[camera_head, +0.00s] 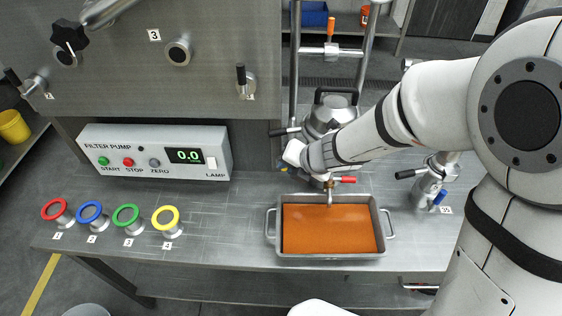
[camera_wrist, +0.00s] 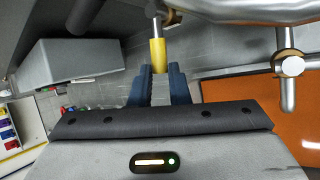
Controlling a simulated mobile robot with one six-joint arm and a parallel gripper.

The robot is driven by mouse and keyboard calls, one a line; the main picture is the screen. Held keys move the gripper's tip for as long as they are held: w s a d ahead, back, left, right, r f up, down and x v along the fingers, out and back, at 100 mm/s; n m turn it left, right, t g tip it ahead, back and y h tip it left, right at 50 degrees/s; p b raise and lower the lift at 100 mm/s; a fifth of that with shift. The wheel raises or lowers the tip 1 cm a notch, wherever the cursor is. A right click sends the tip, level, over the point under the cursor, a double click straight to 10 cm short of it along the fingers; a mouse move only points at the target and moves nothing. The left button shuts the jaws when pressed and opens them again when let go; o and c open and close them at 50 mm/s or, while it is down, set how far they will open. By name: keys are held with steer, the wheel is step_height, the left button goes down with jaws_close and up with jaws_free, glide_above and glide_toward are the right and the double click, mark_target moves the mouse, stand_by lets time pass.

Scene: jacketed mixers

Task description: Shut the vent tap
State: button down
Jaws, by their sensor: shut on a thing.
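My gripper (camera_wrist: 158,78) is shut on a yellow sleeve (camera_wrist: 157,52) at the end of a metal lever, seen between the blue fingers in the wrist view. No label shows on this lever, so I cannot tell if it is the vent tap's. In the head view my arm reaches in from the right, and my gripper (camera_head: 284,167) is at the left side of a steel vessel (camera_head: 330,112). The sleeve is mostly hidden there. A red-handled tap (camera_head: 347,180) is below my wrist, above the tray.
A metal tray (camera_head: 272,232) of orange liquid stands under the vessel. A black-levered valve (camera_head: 411,173) is at right. The filter pump box (camera_head: 150,150) and several coloured rings stand at left. The bench between the box and tray is clear.

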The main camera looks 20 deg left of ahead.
steer(key=shift+s+f, duration=0.1)
steer(key=shift+s, duration=0.05)
steer(key=c, duration=1.4)
jaws_free()
steer(key=shift+o, duration=0.2)
steer(key=shift+d+r, duration=0.1)
steer(key=shift+r, duration=0.1)
steer(key=p+v, duration=0.3)
steer(key=v, duration=0.4)
steer(key=shift+d+r, duration=0.2)
steer(key=shift+c, duration=0.5)
